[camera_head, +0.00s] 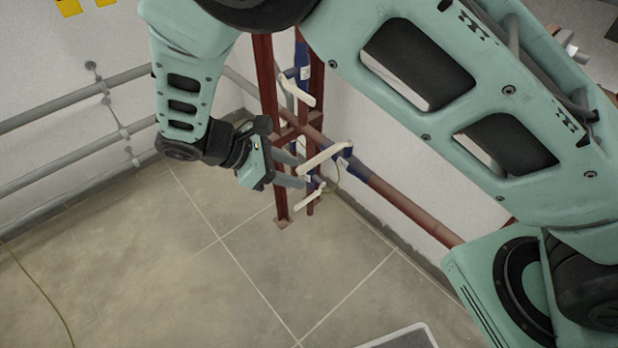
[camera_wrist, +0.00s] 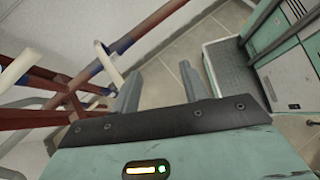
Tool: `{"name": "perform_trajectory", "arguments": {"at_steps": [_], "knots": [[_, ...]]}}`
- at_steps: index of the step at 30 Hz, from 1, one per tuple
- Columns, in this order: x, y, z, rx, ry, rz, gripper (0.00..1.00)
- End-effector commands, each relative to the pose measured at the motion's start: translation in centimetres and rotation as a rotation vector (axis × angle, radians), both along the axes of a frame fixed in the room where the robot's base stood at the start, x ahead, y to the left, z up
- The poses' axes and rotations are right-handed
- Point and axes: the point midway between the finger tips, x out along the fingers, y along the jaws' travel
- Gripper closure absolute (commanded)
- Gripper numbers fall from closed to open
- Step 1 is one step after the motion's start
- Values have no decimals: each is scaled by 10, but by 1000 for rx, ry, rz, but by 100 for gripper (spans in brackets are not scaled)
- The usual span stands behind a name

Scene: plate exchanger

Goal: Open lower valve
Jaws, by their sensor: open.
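In the head view several cream valve levers stand on the blue and red-brown pipework in the corner. The upper lever (camera_head: 298,93) slants down to the right. The middle lever (camera_head: 325,158) reaches left from a blue fitting (camera_head: 346,157). The lowest lever (camera_head: 311,197) is short in view, below my fingers. My gripper (camera_head: 302,172) is open, its fingers pointing right toward the pipes, between the middle and lowest levers in the picture. In the wrist view my gripper (camera_wrist: 160,74) has nothing between its fingers; a cream lever (camera_wrist: 108,62) stands just left of the left finger. Contact cannot be told.
A dark red steel frame (camera_head: 268,90) stands beside the levers. A red-brown pipe (camera_head: 405,200) runs low along the right wall. Grey rails (camera_head: 60,115) line the left wall. The tiled floor (camera_head: 180,260) is mostly clear, with a thin cable (camera_head: 45,295) at left.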

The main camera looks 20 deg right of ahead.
Motion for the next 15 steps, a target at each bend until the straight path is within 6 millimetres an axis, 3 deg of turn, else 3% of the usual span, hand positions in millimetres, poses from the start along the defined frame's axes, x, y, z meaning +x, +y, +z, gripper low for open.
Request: {"name": "perform_trajectory", "arguments": {"at_steps": [1, 6, 10, 15], "knots": [[10, 4, -37, -85, 1, 59, 55], [41, 20, -94, -361, -21, 242, 55], [54, 38, -120, -536, -53, 351, 55], [60, 55, -135, -667, -87, 427, 55]]}}
